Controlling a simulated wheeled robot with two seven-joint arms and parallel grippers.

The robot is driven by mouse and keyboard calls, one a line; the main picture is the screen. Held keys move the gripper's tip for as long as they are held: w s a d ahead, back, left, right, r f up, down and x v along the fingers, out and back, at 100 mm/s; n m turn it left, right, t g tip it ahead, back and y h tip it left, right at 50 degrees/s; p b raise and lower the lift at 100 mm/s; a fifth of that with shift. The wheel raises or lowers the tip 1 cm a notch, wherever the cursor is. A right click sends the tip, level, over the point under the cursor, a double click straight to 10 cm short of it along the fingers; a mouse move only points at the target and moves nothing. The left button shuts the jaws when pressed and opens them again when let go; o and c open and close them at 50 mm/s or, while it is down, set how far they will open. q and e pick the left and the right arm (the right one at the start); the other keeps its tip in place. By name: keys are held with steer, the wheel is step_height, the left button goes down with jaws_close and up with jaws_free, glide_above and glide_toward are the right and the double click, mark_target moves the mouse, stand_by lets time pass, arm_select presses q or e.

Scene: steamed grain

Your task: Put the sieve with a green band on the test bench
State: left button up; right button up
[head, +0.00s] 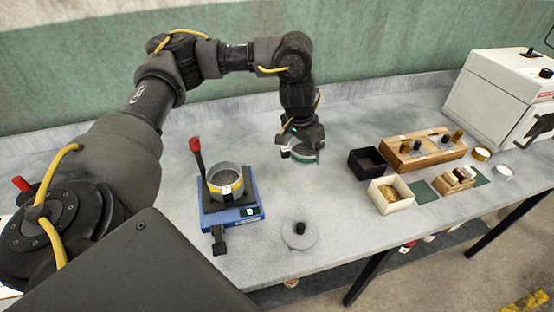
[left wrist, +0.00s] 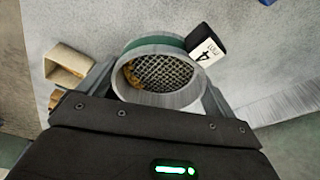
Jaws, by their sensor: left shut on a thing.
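The sieve with a green band (head: 304,156) is a round metal ring in the head view, just under my left gripper (head: 303,146). In the left wrist view the sieve (left wrist: 162,80) shows its wire mesh, a green band at the rim and a dark tag with a white label reading 4 mm. My left gripper is shut on the sieve. A few brownish grains lie at the mesh's left edge. The grey test bench (head: 345,165) lies below; I cannot tell whether the sieve touches it. My right gripper is not in view.
A blue device (head: 230,215) with a yellow-banded sieve (head: 226,183) and red-knobbed lever stands left. A grey lid (head: 299,234) lies in front. A black box (head: 367,162), white box (head: 391,195) and wooden block (head: 424,149) stand right, a white machine (head: 500,98) far right.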

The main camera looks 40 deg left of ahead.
arm_select(q)
steer(key=shift+w+a, duration=0.1)
steer(key=shift+a, duration=0.2)
steer(key=w+a+f, duration=0.3)
steer(key=a+f, duration=0.1)
steer(key=a, duration=0.5)
steer(key=b, duration=0.2)
glide_above(278, 159)
steer(key=s, duration=0.1)
steer(key=f, duration=0.2)
steer(key=d+f, duration=0.1)
steer(key=f, duration=0.1)
steer(key=shift+f, duration=0.3)
steer(key=shift+w+a+f, duration=0.15)
steer(key=shift+a+f, duration=0.2)
steer(key=shift+a, duration=0.1)
step_height(278, 159, down, 3)
steer(key=shift+a+r+b, duration=0.1)
steer(key=shift+a+b, duration=0.05)
steer(key=shift+b, duration=0.55)
steer(key=shift+a+f, duration=0.1)
steer(key=shift+f, duration=0.4)
steer(key=shift+r, duration=0.1)
